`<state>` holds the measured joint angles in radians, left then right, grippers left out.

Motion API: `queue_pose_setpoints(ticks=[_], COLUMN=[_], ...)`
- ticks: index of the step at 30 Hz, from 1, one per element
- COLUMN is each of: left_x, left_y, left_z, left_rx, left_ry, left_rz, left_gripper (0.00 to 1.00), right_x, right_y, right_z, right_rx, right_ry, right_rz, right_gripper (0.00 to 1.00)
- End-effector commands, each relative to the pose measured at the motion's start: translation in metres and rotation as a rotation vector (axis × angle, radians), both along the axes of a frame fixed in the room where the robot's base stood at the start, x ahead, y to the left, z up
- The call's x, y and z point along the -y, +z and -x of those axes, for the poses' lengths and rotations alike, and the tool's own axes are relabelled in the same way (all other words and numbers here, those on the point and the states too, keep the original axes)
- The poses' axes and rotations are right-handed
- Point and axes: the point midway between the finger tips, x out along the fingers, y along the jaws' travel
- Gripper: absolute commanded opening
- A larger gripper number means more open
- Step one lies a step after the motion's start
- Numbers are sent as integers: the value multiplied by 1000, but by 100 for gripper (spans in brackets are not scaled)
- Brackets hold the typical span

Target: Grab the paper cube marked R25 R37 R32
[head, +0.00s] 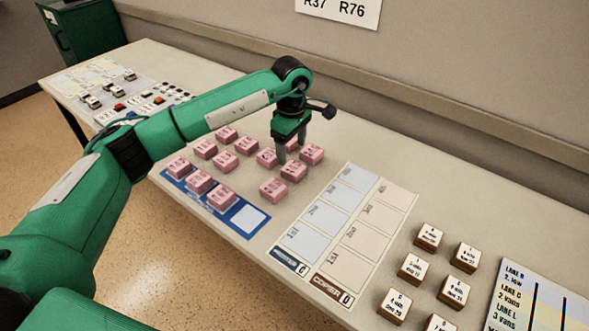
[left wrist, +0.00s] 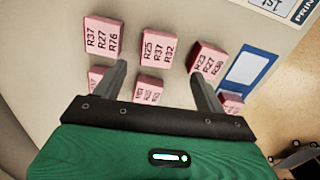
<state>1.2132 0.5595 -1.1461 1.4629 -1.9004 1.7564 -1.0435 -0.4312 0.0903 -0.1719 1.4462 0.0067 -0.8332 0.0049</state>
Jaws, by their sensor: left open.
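The pink paper cube marked R25 R37 R32 (left wrist: 158,50) lies in the left wrist view, in the middle of a row of three, its label readable. By its place in the row it matches the pink cube (head: 294,171) just below my left gripper in the head view, where its label is too small to read. My left gripper (head: 291,152) is open and points down over the cubes. In the left wrist view its fingertips (left wrist: 158,74) appear on either side, slightly below the marked cube. Nothing is between them in their grip. My right gripper is not in view.
Cubes marked R37 R27 R76 (left wrist: 104,38) and R23 R27 R38 (left wrist: 207,58) flank it closely. Several pink cubes stand behind and on a blue card (head: 235,226). Printed sheets (head: 345,230) and white-topped blocks (head: 429,236) lie to the right. A wall ledge runs behind.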

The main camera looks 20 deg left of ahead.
Motion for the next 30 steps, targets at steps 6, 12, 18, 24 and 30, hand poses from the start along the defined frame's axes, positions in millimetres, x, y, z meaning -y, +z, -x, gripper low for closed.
queue_pose_setpoints(ticks=[6, 12, 18, 24, 30], left_x=[1, 2, 3, 3, 3], left_y=[-23, -42, -70, -77, -76], left_z=[0, -1, -2, -3, -2], left_rx=[0, -3, -1, 1, 1], left_ry=[1, 0, 1, 1, 1], left_rz=[1, 1, 1, 0, 0], left_gripper=[73, 73, 73, 73, 57], right_x=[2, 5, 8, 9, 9], right_y=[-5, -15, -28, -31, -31], right_z=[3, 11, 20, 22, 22], right_rx=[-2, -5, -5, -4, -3], right_ry=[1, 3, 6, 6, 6], right_rz=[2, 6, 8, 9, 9], right_gripper=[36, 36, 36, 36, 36])
